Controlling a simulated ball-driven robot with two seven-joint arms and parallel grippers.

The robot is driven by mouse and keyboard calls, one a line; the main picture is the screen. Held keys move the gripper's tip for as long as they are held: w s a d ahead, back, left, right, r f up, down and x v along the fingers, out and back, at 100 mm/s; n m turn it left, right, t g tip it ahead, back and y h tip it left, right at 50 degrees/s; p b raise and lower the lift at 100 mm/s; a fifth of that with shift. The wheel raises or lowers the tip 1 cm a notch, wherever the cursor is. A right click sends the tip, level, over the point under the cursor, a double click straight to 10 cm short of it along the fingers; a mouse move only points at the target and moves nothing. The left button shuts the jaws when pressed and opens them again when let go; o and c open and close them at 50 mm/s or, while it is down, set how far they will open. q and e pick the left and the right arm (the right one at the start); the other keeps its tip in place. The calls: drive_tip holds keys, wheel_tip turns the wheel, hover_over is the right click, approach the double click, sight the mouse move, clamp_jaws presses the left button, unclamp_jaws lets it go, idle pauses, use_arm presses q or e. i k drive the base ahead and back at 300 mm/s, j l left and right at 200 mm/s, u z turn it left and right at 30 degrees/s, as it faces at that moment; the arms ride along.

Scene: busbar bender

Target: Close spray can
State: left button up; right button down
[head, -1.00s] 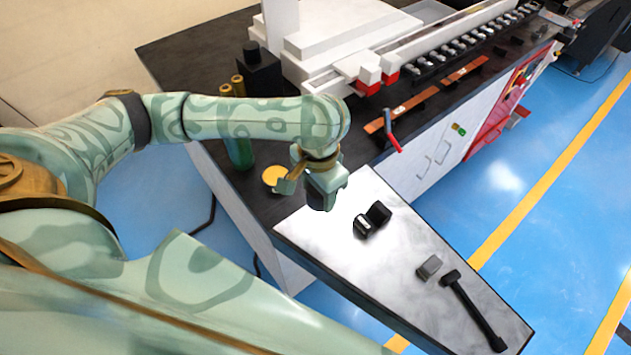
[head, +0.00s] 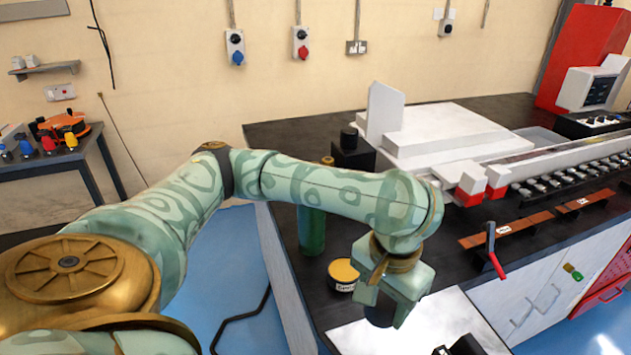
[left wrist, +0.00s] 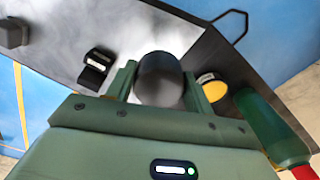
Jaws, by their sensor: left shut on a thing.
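My left gripper (head: 390,290) is shut on a dark grey cylindrical cap (head: 378,308), held above the pale work surface. In the left wrist view the cap (left wrist: 160,78) sits between the two green fingers (left wrist: 158,88). A green spray can (head: 312,230) stands on the black bench top, left of and behind my gripper, its upper part mostly hidden by my arm. The can also shows at the right of the left wrist view (left wrist: 268,125), with a red part near its lower end. My right gripper is not in view.
A yellow-topped tin (head: 343,273) stands close left of my gripper, near the green can. Small black objects (head: 462,346) lie on the pale surface. A black block (head: 352,152) and the white-and-red bender (head: 468,185) stand behind. The bench's left edge is close to the can.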

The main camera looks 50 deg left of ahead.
sight(310, 221)
drive_tip(key=k+j+u, duration=0.1)
drive_tip(key=j+u, duration=0.15)
drive_tip(key=j, duration=0.5)
drive_tip(key=j+u, duration=0.2)
drive_tip(key=j, duration=0.5)
